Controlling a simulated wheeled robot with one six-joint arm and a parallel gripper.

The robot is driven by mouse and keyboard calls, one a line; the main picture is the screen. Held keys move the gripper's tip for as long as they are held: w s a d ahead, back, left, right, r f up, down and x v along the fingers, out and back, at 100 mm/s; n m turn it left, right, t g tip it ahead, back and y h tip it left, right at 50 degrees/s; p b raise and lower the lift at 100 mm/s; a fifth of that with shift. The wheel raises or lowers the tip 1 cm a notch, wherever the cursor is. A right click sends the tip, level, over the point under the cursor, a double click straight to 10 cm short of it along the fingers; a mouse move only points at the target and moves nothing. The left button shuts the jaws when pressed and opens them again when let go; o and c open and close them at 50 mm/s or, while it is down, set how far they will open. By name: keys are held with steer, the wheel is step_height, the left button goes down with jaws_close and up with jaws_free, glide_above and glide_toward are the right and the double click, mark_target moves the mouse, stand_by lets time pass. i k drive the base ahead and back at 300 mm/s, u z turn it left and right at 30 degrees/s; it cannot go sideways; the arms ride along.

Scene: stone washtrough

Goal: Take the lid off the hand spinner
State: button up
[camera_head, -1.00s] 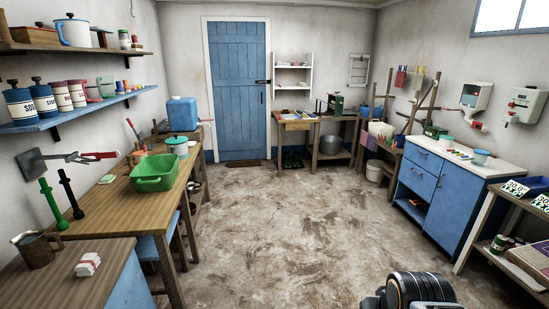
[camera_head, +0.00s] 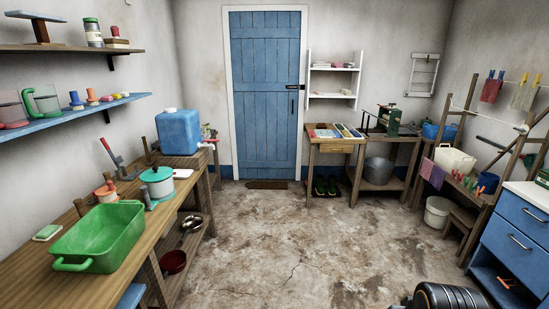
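A white tub with a teal lid (camera_head: 156,175), which looks like the hand spinner (camera_head: 158,188), stands upright on the far half of the wooden bench along the left wall. The lid sits on top of the tub and has a small knob in its middle. A grey upright part stands against the tub's near left side. My gripper's fingers are not in view; only a dark rounded part of my arm shows at the bottom right edge, well away from the tub.
A green basin (camera_head: 101,238) sits on the bench (camera_head: 139,232) nearer to me. A blue water container (camera_head: 178,132) stands behind the tub. A red-handled tool (camera_head: 112,160) and an orange-topped pot (camera_head: 106,192) are to its left. The floor (camera_head: 275,235) right of the bench is clear.

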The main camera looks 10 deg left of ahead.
mark_target(156, 173)
steer(key=u, duration=0.3)
steer(key=i, duration=2.2)
steer(key=u, duration=1.65)
steer(key=i, duration=1.55)
steer(key=u, duration=1.15)
steer(key=i, duration=0.35)
steer(key=u, duration=0.05)
